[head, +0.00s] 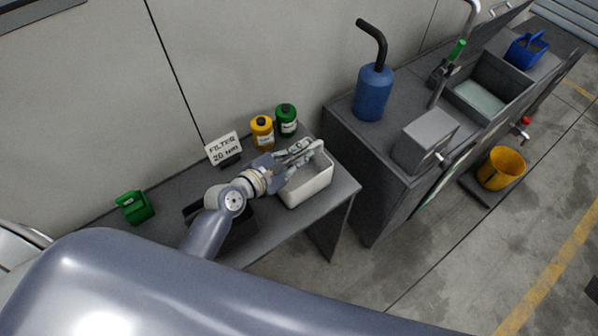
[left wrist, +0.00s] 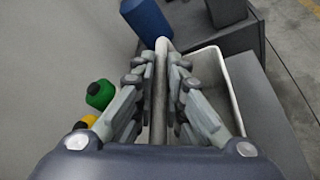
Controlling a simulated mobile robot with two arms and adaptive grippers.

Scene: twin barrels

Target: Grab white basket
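The white basket (head: 312,188) is an open box standing at the right end of the dark grey table. My left gripper (head: 307,148) reaches over it from the left, at its back rim. In the left wrist view the fingers (left wrist: 162,68) lie close on both sides of the basket's wall, with the wall between them, and look closed on it. The basket (left wrist: 233,95) extends to the right of the fingers there. Part of its rim and interior is hidden by the fingers. My right gripper is not in view.
A yellow bottle (head: 262,133) and a green bottle (head: 286,120) stand behind the basket, beside a "FILTER" sign (head: 223,148). A green container (head: 134,207) is at the table's left. A cabinet with a blue canister (head: 373,92) stands to the right, across a gap.

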